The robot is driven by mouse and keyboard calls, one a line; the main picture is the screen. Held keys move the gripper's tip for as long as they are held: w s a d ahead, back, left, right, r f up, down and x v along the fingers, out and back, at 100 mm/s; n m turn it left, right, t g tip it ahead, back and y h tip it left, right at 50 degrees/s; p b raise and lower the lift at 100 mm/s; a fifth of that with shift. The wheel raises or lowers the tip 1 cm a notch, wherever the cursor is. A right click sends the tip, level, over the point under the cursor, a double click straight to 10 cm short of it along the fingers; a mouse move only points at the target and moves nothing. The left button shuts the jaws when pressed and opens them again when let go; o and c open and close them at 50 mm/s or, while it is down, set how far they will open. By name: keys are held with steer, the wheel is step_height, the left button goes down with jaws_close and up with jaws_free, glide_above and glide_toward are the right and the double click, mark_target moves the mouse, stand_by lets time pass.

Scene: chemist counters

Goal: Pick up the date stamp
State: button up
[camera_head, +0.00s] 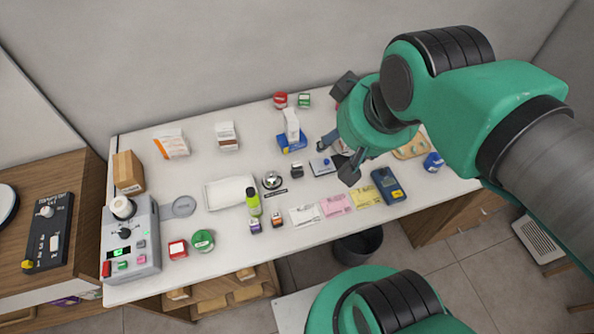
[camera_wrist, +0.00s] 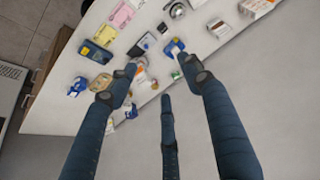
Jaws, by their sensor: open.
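A small dark block (camera_head: 297,171), which looks like the date stamp, stands on the white counter between the silver bell and a blue-and-white flat pad (camera_head: 322,165). In the wrist view the same dark block (camera_wrist: 163,28) is small, near the top, beyond the fingertips. My gripper (camera_head: 336,150) is open and empty, above the counter to the right of the block. The gripper hides part of the counter's right side in the head view.
The silver bell (camera_head: 272,181) is left of the block. A blue box with a white bottle (camera_head: 291,138) stands behind it. Pink and yellow slips (camera_head: 335,205) and a dark blue handheld device (camera_head: 388,185) lie in front. The counter's back left (camera_head: 195,165) has free room.

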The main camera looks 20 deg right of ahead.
steer(key=w, duration=0.1)
steer(key=g+p, duration=0.5)
steer(key=g, duration=0.2)
glide_above(297, 163)
step_height(297, 163, down, 12)
steer(key=w+f+g, duration=0.1)
steer(key=f, duration=0.3)
steer(key=w+f+g+p, duration=0.1)
steer(key=w+f, duration=0.1)
steer(key=f, duration=0.2)
steer(key=w+f+g, duration=0.1)
steer(key=w+f, duration=0.1)
steer(key=f, duration=0.2)
steer(key=shift+w+f+p, duration=0.2)
steer(key=shift+p, duration=0.2)
steer(key=shift+f, duration=0.1)
steer(key=shift+x, duration=4.25)
steer(key=shift+s, duration=0.1)
